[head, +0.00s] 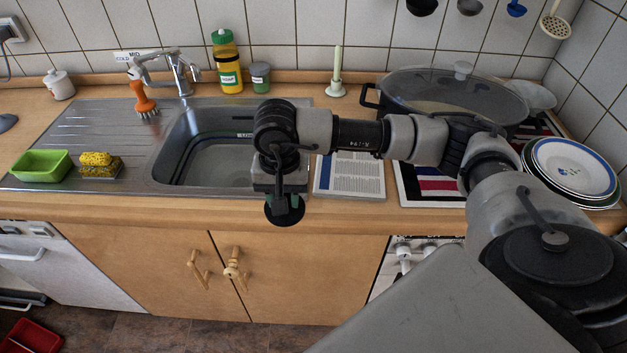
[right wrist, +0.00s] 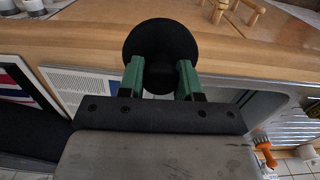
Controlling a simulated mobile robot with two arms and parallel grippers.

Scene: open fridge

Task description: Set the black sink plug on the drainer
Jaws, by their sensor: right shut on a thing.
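The black sink plug (right wrist: 160,42) is a round black disc in the right wrist view, held between the green fingers of my right gripper (right wrist: 160,72). In the head view my right gripper (head: 285,203) hangs over the counter's front edge, right of the sink basin, with the plug (head: 278,216) dark at its tip. The drainer (head: 85,125) is the ribbed steel area left of the basin (head: 205,165), well to the left of the gripper. My left gripper is not in view.
A green tub (head: 40,166) and sponges (head: 97,165) sit on the drainer's front part. An orange brush (head: 142,100) stands near the tap. A booklet (head: 350,175) lies right of the basin, and a large lidded pan (head: 450,95) is behind my arm. The drainer's middle is clear.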

